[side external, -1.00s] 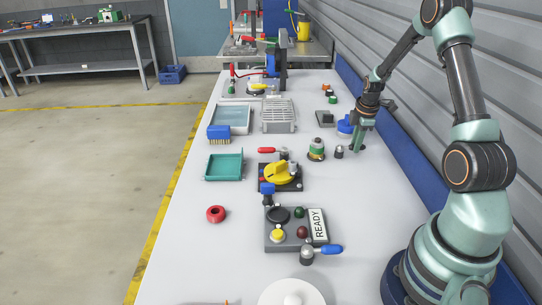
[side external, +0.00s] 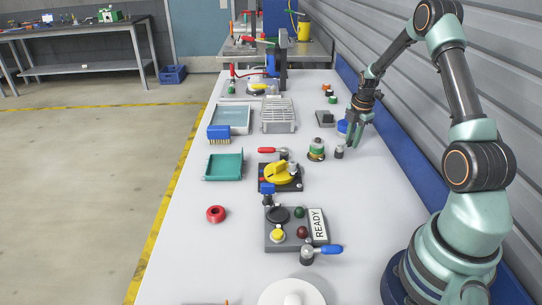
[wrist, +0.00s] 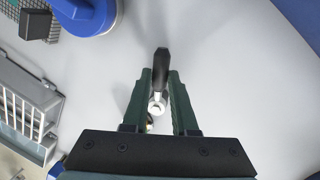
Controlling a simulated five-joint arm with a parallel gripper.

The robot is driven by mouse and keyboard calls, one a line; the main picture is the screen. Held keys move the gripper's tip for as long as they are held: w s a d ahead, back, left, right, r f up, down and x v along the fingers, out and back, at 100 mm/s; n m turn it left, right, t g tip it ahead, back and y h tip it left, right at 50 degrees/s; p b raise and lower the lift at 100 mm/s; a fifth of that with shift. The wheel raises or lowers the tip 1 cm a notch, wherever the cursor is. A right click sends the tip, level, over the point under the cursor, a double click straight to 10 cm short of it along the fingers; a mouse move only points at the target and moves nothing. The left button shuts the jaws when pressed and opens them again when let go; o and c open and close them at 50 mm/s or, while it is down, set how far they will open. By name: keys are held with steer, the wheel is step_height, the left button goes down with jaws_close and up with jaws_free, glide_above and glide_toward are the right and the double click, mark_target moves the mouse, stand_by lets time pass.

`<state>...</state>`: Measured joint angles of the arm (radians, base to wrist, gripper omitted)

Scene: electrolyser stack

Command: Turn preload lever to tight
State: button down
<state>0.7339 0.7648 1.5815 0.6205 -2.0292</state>
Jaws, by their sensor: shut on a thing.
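A small lever with a black handle (wrist: 161,66) and a silver hub (wrist: 157,104) shows in the wrist view. My gripper (wrist: 160,78) has its two green fingers on either side of the handle and is shut on it. In the side view my gripper (side external: 352,140) is low over the right part of the bench, beside a small dark post with a light top (side external: 339,152). The handle is hidden by the fingers there. No tight mark can be read in either view.
A blue round part (side external: 342,126) stands just behind my gripper, close to the fingers. A green-banded stack (side external: 317,150) is to the left. A yellow knob (side external: 280,173), a red-handled lever (side external: 267,150) and a READY panel (side external: 318,224) are nearer.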

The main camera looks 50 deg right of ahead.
steer(key=shift+d, duration=0.2)
steer(key=c, duration=0.7)
jaws_free()
steer(key=shift+a, duration=0.1)
step_height(320, 180, up, 12)
steer(key=s+a, duration=0.1)
steer(key=shift+s+a, duration=0.2)
steer(key=shift+s, duration=0.1)
